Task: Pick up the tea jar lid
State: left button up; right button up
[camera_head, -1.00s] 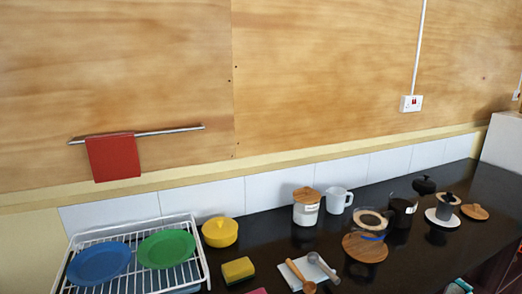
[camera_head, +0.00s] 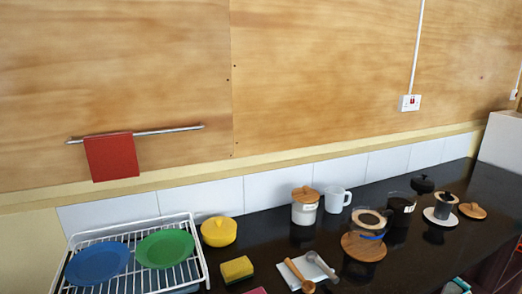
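A white jar (camera_head: 304,213) stands upright on the dark counter against the tiled backsplash. A round wooden lid (camera_head: 305,194) with a knob sits on its top. The jar has a small label that is too small to read. A dark glass jar (camera_head: 401,210), also labelled, stands to the right, with a black knobbed lid-like piece (camera_head: 423,184) behind it. Another wooden lid (camera_head: 472,211) lies on the counter at the far right. I cannot tell which lid belongs to tea. Neither gripper is in view.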

aim_at(472, 210)
jog(key=z, duration=1.45)
jog(key=i+l, duration=0.3)
jog(key=i+j+u, duration=0.05)
jog(key=i, duration=0.05)
